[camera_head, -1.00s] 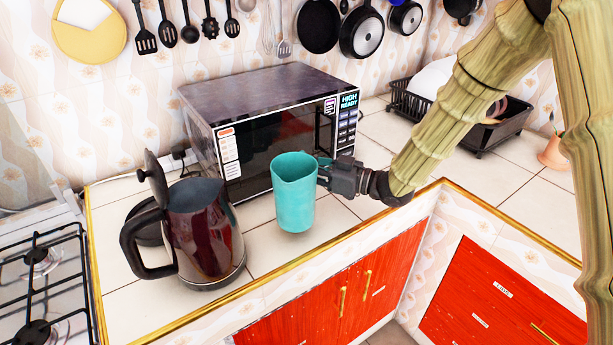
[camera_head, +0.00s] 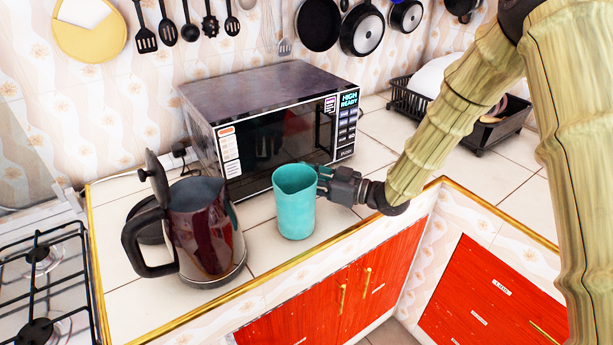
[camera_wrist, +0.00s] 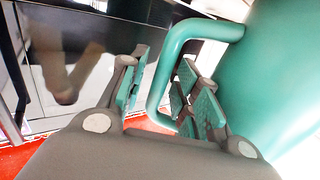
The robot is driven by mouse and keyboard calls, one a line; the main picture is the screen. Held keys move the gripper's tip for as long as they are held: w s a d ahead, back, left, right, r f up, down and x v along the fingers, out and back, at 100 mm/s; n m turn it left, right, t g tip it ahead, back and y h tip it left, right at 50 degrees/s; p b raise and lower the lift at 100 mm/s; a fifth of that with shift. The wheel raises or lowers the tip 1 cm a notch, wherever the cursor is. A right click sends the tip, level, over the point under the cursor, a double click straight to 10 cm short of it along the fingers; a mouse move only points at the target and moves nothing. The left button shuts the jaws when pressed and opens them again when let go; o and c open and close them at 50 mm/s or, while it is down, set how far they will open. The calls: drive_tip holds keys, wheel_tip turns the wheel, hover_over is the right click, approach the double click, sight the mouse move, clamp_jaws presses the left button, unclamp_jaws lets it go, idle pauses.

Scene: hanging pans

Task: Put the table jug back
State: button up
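The table jug (camera_head: 295,205) is a teal jug standing upright on the tiled counter in front of the microwave. In the wrist view the jug (camera_wrist: 275,75) fills the right side, with its handle (camera_wrist: 163,82) toward me. My gripper (camera_head: 322,178) is at the jug's right side, at the handle. In the wrist view my gripper's fingers (camera_wrist: 165,90) are on either side of the handle, spread apart with a gap showing. The handle is mostly hidden in the head view.
A dark kettle (camera_head: 205,235) with its lid up stands left of the jug. The microwave (camera_head: 270,125) is close behind. A gas stove (camera_head: 45,290) is at far left, and a dish rack (camera_head: 460,115) is at the back right. The counter's gold front edge is near the jug.

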drive_tip(key=shift+r, duration=0.2)
drive_tip(key=shift+s+d+f, duration=0.1)
drive_tip(key=shift+d, duration=0.2)
drive_tip(key=b+v, duration=0.1)
drive_tip(key=v, duration=1)
drive_tip(key=shift+s+d+b, duration=0.1)
drive_tip(key=shift+d+b, duration=0.1)
drive_tip(key=shift+b, duration=0.1)
drive_tip(key=shift+s, duration=0.1)
idle(0.8)
